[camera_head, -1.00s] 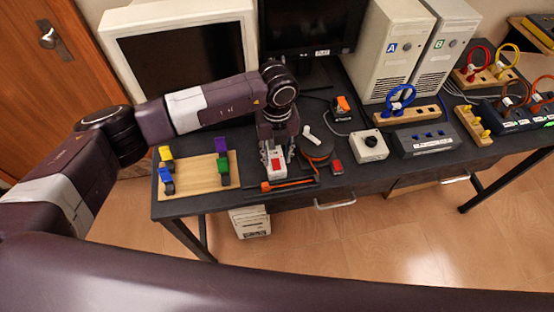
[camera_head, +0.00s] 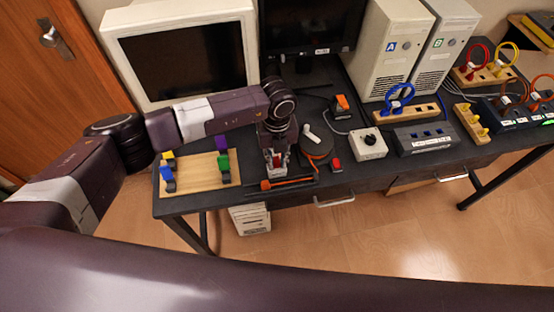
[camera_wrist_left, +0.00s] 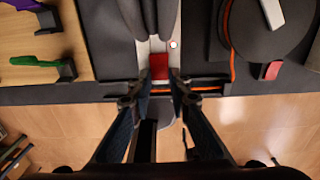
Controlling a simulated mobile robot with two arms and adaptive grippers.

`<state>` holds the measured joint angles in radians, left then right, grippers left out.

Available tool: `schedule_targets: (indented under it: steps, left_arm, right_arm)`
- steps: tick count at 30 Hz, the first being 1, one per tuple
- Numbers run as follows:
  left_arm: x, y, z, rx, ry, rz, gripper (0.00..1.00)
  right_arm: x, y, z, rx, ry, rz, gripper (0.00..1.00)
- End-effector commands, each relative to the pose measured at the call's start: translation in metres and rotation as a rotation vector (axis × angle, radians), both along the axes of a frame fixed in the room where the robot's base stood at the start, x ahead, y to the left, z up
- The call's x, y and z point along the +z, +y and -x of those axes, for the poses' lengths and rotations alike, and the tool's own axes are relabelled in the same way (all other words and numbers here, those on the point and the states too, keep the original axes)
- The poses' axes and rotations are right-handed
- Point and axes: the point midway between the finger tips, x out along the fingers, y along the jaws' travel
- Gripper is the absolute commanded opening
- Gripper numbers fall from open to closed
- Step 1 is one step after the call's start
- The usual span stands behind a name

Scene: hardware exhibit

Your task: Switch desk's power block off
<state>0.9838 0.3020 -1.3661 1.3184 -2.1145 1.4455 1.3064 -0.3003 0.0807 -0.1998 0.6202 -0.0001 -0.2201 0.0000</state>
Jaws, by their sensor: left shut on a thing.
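The desk's power block is a narrow white block with a red switch (camera_wrist_left: 160,66). It lies on the dark desk (camera_head: 350,184) near the front edge, right of a wooden board. My left gripper (camera_head: 275,164) comes down over it and hides much of it. In the left wrist view, the dark fingers (camera_wrist_left: 152,20) lie on both sides of the white block (camera_wrist_left: 159,47) and are shut on it. I cannot tell the switch's position. My right gripper is not in view.
The wooden board (camera_head: 196,185) with coloured clips stands left. A dark round reel (camera_head: 318,147), a small red block (camera_head: 336,164) and a white box with a black knob (camera_head: 368,144) lie right. Monitors stand behind.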

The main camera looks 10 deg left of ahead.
Motion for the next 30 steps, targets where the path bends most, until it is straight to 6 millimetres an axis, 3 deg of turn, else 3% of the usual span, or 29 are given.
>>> schedule_targets:
  steps: [9,20,21,24,30]
  left_arm:
    - [-0.003,0.002,-0.005,0.005,0.097,0.027,0.0]
    - [0.001,0.002,-0.004,0.001,0.117,0.037,0.0]
    - [0.001,0.002,-0.004,0.001,0.117,0.037,0.22]
    - [0.001,0.002,-0.004,0.001,0.117,0.037,0.33]
    - [0.001,0.001,-0.004,0.001,0.117,0.037,0.35]
  right_arm:
    - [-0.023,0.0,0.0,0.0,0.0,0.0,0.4]
    - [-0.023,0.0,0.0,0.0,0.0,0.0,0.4]
    - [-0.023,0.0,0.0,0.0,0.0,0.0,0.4]
    - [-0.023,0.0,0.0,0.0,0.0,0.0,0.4]
    - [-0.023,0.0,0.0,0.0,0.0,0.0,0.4]
